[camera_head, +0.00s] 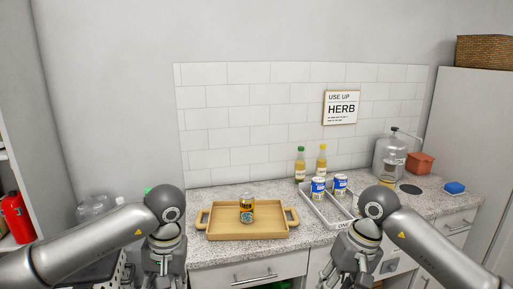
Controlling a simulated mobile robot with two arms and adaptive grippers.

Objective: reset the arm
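My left gripper (165,266) hangs at the lower left, in front of the counter and left of the wooden tray. My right gripper (350,268) hangs at the lower right, in front of the counter's drawers. Both point downward, and their fingertips are at or past the bottom edge, so I cannot tell whether they are open or shut. I see nothing clearly held in either one. A wooden tray (217,232) with two handles lies on the counter, and a yellow and dark can (247,208) stands upright in it.
A grey divided tray (318,211) holds blue-and-white cans (318,189). Two bottles (300,165) stand behind it. Speckled counter (222,192) is bare behind the wooden tray.

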